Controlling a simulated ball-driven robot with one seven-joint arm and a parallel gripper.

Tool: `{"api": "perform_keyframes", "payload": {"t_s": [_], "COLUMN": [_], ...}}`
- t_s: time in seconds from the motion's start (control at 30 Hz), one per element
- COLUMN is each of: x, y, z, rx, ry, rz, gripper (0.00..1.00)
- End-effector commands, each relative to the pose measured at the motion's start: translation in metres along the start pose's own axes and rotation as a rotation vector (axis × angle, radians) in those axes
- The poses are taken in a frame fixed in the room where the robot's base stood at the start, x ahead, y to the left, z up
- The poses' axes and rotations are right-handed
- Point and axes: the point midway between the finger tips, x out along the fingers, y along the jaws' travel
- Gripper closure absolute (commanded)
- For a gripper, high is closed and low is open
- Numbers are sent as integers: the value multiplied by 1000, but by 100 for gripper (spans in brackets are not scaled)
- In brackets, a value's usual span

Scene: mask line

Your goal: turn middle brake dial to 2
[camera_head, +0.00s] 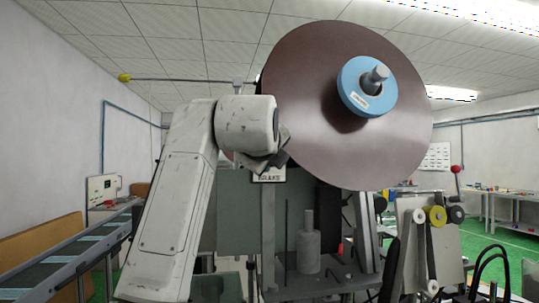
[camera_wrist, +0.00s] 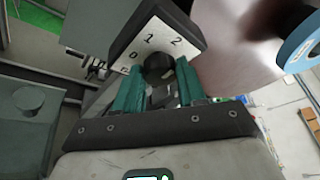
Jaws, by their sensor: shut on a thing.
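In the wrist view a white dial plate (camera_wrist: 166,42) carries the marks 0, 1 and 2 in an arc. A dark round knob (camera_wrist: 158,66) sits below the numbers. My gripper (camera_wrist: 159,74) has its two green fingers on either side of the knob and is shut on it. I cannot tell which mark the knob points to. In the head view my white arm hides the knob and most of the gripper. A small label plate (camera_head: 269,175) with dark print shows just below the wrist.
A large brown disc (camera_head: 345,105) with a blue hub (camera_head: 367,87) stands close to the right of my wrist. A grey post (camera_head: 309,245) stands below it. Rollers (camera_head: 436,215) are at the right, and a conveyor (camera_head: 65,262) runs at the left.

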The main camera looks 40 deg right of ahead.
Motion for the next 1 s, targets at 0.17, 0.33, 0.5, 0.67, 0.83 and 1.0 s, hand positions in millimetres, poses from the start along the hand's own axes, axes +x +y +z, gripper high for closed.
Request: {"api": "perform_keyframes", "payload": {"t_s": [0.17,0.33,0.5,0.67,0.83,1.0], "x": [1,2,2,1,1,-2], "y": [2,2,2,2,1,1], "z": [-3,-3,-3,-2,-1,-1], "rx": [11,11,10,9,9,9], "ry": [7,8,8,6,4,2], "rz": [10,10,10,8,6,5], "gripper": [91,91,55,40,35,35]}}
